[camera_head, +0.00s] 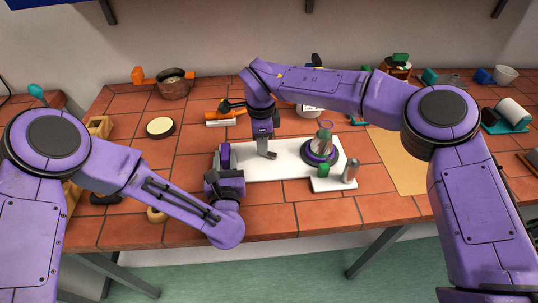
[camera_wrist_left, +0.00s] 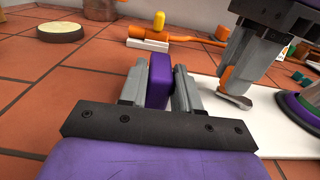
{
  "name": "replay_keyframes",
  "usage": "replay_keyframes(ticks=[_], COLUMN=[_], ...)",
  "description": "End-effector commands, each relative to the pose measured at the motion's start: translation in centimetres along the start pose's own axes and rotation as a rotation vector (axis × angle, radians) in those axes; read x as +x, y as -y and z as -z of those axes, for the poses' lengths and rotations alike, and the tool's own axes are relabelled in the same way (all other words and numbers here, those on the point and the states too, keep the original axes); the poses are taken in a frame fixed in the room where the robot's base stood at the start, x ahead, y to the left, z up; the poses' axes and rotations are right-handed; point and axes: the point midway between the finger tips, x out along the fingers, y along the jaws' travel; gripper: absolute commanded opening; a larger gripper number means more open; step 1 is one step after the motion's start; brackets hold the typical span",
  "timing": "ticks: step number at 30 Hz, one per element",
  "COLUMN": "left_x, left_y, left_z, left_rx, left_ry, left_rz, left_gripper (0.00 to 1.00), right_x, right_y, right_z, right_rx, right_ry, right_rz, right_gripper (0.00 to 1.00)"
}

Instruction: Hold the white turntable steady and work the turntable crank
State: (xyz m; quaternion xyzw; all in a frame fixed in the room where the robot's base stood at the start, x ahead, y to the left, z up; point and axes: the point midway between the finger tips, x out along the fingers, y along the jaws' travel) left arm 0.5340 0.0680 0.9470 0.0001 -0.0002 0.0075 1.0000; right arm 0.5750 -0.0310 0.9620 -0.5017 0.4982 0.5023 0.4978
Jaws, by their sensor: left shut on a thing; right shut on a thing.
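The white turntable base (camera_head: 290,150) lies flat on the tiled bench. A purple disc (camera_head: 321,158) with a grey-green cone-shaped piece (camera_head: 323,143) stands at its right end, and an upright purple handle (camera_head: 225,155) is at its left end. My left gripper (camera_wrist_left: 159,78) is shut on this purple handle (camera_wrist_left: 160,82). My right gripper (camera_head: 266,143) points down over the middle of the base, shut on the crank (camera_wrist_left: 237,100). An orange grip (camera_wrist_left: 228,76) shows between its fingers, with a grey arm below. The fingers hide part of the crank.
A small white stand (camera_head: 327,185) with a green piece and a grey cylinder sits at the base's front right. A cream-topped round pad (camera_head: 160,127), a pot (camera_head: 173,83) and an orange tool (camera_head: 226,114) lie behind to the left. A tan mat (camera_head: 397,155) lies right.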

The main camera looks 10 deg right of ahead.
Motion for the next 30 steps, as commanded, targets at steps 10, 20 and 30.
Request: replay_keyframes(ticks=[10,20,30], left_x=[-0.1,0.0,0.0], left_y=[0.2,0.1,0.1], left_z=[-0.1,-0.1,-0.1], left_rx=[-0.001,0.000,0.000], left_ry=[0.002,0.001,0.001], left_rz=[0.006,0.003,0.003], left_gripper=[0.00,0.00,0.00], right_x=[0.0,-3.8,-11.1], right_y=[0.6,0.6,0.6], right_z=[0.3,0.3,0.3], right_rx=[-0.001,-0.001,-0.001], right_ry=[0.001,0.001,0.001], right_rz=[0.003,0.008,0.004], right_gripper=[0.55,0.55,0.55])
